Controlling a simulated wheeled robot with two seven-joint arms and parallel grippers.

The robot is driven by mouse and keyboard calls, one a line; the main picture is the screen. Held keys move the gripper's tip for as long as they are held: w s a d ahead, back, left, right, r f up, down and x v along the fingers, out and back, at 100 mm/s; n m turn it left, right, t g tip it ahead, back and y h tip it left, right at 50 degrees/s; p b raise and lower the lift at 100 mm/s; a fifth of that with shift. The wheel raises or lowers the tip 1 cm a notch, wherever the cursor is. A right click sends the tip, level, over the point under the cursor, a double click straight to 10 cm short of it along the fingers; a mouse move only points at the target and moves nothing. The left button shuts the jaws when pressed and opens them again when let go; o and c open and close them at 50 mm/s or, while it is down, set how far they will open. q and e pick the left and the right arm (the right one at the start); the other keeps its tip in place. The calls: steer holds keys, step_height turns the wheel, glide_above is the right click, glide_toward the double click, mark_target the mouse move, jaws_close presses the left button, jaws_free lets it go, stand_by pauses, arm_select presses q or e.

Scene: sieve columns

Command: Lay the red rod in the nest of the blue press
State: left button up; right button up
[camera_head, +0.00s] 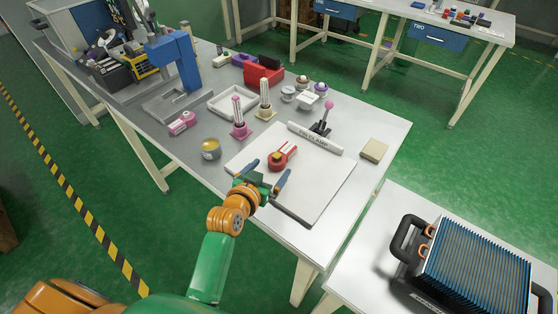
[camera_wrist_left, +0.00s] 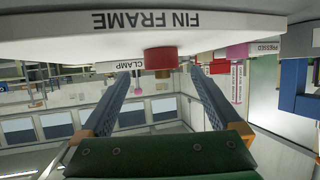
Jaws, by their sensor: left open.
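A red piece with pale stripes (camera_head: 284,156) lies on the white board; I cannot tell for sure that it is the red rod. In the left wrist view a red round end (camera_wrist_left: 161,59) shows beyond and between my fingers. My left gripper (camera_head: 266,177) is open and empty, its blue fingers just on the near side of the red piece, apart from it. The blue press (camera_head: 177,60) stands at the table's far left over a grey base; its nest is too small to make out. The press seems to show at the right of the wrist view (camera_wrist_left: 291,72). My right gripper is out of view.
The white board (camera_head: 318,190) carries a labelled bar (camera_head: 315,139) and a pink-knobbed clamp (camera_head: 323,122). Pink (camera_head: 239,121) and beige (camera_head: 264,102) columns, a yellow-topped jar (camera_head: 211,149) and a pale tray (camera_head: 232,102) stand between board and press. A finned unit (camera_head: 475,268) is at right.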

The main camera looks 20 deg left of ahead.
mark_target(273, 164)
arm_select(q)
steer(key=x, duration=0.5)
steer(key=shift+w+a+f+b, duration=0.15)
steer(key=shift+f+b, duration=0.05)
steer(key=shift+b, duration=0.2)
jaws_close()
